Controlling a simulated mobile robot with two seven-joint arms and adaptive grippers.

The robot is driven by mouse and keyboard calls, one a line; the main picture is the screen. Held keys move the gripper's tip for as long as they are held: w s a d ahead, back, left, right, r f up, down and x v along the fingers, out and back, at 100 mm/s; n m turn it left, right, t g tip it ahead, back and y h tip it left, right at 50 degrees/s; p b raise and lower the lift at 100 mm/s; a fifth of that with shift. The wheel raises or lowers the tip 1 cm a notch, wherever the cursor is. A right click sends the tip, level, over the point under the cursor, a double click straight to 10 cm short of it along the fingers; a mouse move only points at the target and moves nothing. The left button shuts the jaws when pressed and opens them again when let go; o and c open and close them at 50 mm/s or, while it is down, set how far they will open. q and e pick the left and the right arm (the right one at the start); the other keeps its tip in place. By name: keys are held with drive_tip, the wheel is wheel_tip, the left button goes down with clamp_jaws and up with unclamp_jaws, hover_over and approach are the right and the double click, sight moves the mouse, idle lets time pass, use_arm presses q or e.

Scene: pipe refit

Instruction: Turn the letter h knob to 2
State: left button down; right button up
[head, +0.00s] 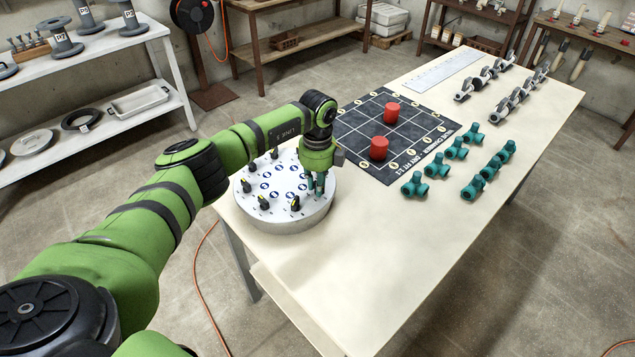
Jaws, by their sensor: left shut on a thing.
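A round white dial plate (296,222) with several black knobs stands at the left end of the table. My left gripper (317,190) points down over the right part of the plate and is shut on a knob there. The gripper hides that knob, so I cannot read its letter or its setting. Other knobs show free, such as one at the front (295,203) and one at the front left (263,202). Their letters are too small to read. My right gripper is not in view.
A dark grid mat (355,138) with two red cylinders (379,148) lies behind the plate. Several teal pipe fittings (415,184) stand right of it, with grey clamps (464,91) farther back. The table's (400,262) front right is clear.

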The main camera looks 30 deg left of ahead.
use_arm(q)
drive_tip(key=m+b, duration=0.1)
drive_tip(key=m, duration=0.2)
drive_tip(key=shift+a+b, duration=0.1)
drive_tip(key=shift+b, duration=0.3)
drive_tip(key=m+b, duration=0.1)
drive_tip(key=m, duration=0.2)
drive_tip(key=shift+w+m+b, duration=0.1)
drive_tip(key=shift+m+b, duration=0.2)
drive_tip(key=shift+b, duration=0.1)
drive_tip(key=m+b, duration=0.2)
drive_tip(key=m, duration=0.4)
drive_tip(key=shift+w+b, duration=0.1)
drive_tip(key=shift+b, duration=0.3)
drive_tip(key=m+b, duration=0.1)
drive_tip(key=m, duration=0.4)
drive_tip(key=shift+w+m+b, duration=0.15)
drive_tip(key=shift+m+b, duration=0.25)
drive_tip(key=m+b, duration=0.1)
drive_tip(key=m, duration=0.4)
drive_tip(key=shift+r, duration=0.1)
drive_tip(key=shift+w, duration=0.1)
drive_tip(key=c, duration=1.1)
unclamp_jaws()
drive_tip(key=shift+c, duration=0.2)
